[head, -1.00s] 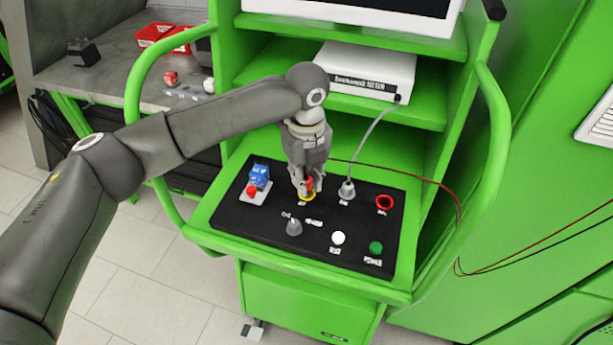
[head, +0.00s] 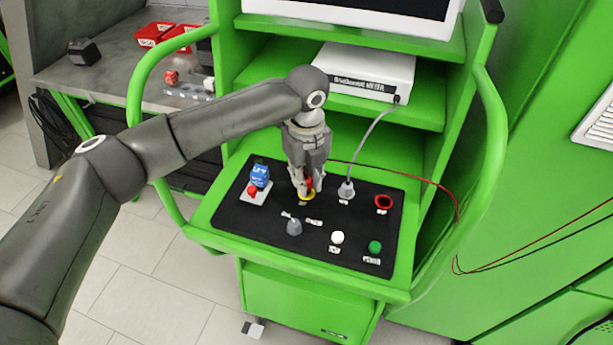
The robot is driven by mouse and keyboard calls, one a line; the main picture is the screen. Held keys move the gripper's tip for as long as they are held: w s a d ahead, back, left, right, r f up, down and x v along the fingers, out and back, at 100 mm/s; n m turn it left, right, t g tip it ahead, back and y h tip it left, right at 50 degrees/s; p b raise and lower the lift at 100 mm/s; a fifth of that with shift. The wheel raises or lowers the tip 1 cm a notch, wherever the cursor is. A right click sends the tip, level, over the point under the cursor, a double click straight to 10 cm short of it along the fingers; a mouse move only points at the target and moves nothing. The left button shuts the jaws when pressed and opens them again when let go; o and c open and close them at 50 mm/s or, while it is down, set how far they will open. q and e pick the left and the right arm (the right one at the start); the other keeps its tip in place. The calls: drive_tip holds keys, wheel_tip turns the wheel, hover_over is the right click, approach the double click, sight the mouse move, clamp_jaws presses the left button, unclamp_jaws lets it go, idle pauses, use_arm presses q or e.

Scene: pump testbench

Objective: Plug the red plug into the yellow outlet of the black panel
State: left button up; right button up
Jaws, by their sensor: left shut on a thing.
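My left gripper (head: 304,188) points down over the black panel (head: 268,237). It is shut on the red plug (head: 309,184), of which only a small part shows between the fingers. The yellow outlet (head: 307,197) is a ring on the panel directly beneath the fingertips, partly covered by them. The plug is at the outlet; I cannot tell how deep it sits. A red ring outlet (head: 384,202) lies to the right on the panel. My right gripper is not in view.
A grey plug with a cable (head: 346,189) stands just right of my gripper. A blue block with a red button (head: 257,178) is on the left. A grey knob (head: 294,227), a white button (head: 337,237) and a green button (head: 375,247) are in front. Green rails flank the panel.

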use_arm(q)
drive_tip(key=shift+f, duration=1.1)
drive_tip(key=o, duration=0.9)
drive_tip(key=shift+o, duration=0.2)
drive_tip(key=o, duration=0.4)
drive_tip(key=shift+r+p, duration=3.8)
drive_tip(key=shift+r, duration=0.3)
